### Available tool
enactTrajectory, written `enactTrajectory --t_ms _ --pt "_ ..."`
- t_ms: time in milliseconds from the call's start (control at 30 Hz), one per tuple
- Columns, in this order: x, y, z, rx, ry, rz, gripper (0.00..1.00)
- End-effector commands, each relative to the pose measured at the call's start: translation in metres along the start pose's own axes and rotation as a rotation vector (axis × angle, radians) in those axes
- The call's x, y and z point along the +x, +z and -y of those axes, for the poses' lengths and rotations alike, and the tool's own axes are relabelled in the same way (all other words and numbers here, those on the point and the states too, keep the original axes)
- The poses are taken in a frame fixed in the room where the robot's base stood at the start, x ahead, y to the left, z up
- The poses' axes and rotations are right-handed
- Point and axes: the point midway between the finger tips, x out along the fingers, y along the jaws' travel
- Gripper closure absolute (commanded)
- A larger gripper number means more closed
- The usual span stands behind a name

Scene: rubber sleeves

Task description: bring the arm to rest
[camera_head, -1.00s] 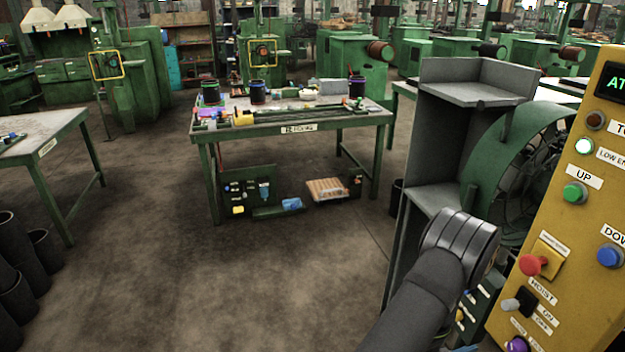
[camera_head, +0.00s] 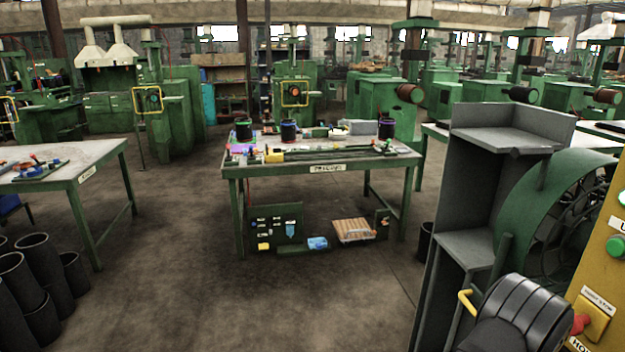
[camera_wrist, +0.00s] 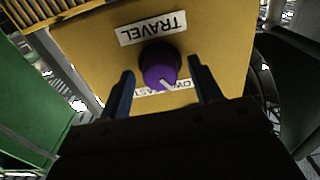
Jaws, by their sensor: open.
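My gripper (camera_wrist: 161,68) shows in the wrist view with its two dark fingers apart and nothing clamped between them. A purple knob (camera_wrist: 158,72) on a yellow panel (camera_wrist: 90,50) appears between the fingertips. I cannot tell how far the fingers are from it. A label reading TRAVEL (camera_wrist: 152,27) is upside down above the knob, and another label is partly hidden behind it. In the head view my dark, rounded arm link is at the lower right, and my gripper is out of sight there.
The yellow panel (camera_head: 605,265) stands at the right edge, with a red control (camera_head: 583,324) near my arm. A grey shelved stand (camera_head: 465,190) and a green round housing (camera_head: 540,215) are beside it. A workbench (camera_head: 325,168) holds pots and tools. Open floor (camera_head: 210,290) lies in front.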

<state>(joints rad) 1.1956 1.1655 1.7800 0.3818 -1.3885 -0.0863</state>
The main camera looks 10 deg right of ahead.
Motion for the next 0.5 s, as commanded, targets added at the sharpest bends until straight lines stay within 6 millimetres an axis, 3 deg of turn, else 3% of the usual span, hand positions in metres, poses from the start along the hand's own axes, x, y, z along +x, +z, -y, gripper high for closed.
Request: enactTrajectory --t_ms 233,500 --pt "-0.014 0.001 0.001 -0.002 -0.001 0.002 0.42" --pt "-0.064 0.001 0.001 -0.003 -0.003 0.003 0.42"
